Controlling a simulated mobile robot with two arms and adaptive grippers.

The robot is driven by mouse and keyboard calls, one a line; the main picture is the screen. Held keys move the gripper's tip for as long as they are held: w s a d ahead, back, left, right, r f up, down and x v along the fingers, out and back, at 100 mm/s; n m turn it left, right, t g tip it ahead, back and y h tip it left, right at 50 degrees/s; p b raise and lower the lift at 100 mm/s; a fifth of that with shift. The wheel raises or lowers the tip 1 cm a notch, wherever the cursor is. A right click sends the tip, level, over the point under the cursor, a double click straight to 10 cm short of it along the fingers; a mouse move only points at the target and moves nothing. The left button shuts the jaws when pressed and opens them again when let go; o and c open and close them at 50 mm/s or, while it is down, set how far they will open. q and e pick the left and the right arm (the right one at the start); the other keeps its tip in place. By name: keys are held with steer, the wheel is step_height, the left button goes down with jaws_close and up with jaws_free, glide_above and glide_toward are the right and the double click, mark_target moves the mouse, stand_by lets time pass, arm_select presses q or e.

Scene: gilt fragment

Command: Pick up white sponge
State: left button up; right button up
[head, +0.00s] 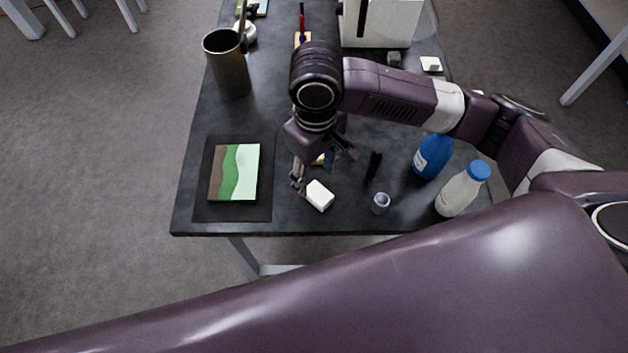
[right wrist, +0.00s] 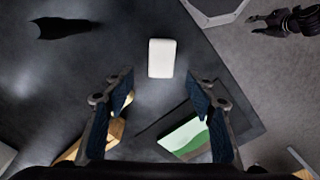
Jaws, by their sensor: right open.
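The white sponge (head: 320,195) is a small pale block lying on the dark table near its front edge. It also shows in the right wrist view (right wrist: 161,58), above and between the fingertips. My right gripper (head: 325,168) is open over the table, just behind the sponge. In the right wrist view its two fingers (right wrist: 160,90) are spread wide with nothing held, apart from the sponge. A dark gripper-like part (right wrist: 290,20), which seems to be my left gripper, shows at the upper right of that view; its jaws are unclear.
Left of the sponge, a green, brown and white picture block (head: 234,172) lies on a dark mat (head: 204,208). To the right stand a small grey cup (head: 380,204), a white bottle (head: 457,193) and a blue bottle (head: 432,158). A tall cup (head: 229,68) stands farther back.

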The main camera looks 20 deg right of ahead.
mark_target(317, 192)
steer(key=f, duration=0.2)
steer(key=s+f+p, duration=0.1)
steer(key=f, duration=0.1)
steer(key=shift+d, duration=0.15)
step_height(317, 192, down, 2)
steer(key=shift+w+f, duration=0.1)
steer(key=shift+f, duration=0.2)
steer(key=c, duration=1)
arm_select(q)
steer(key=s, duration=0.1)
steer(key=s+r, duration=0.1)
steer(key=s, duration=0.1)
steer(key=shift+s, duration=0.25)
arm_select(e)
steer(key=shift+w+r, duration=0.1)
steer(key=shift+r, duration=0.65)
arm_select(q)
steer(key=shift+w+f, duration=0.1)
steer(key=shift+w, duration=0.15)
arm_select(e)
step_height(317, 192, up, 19)
steer(key=shift+f, duration=0.2)
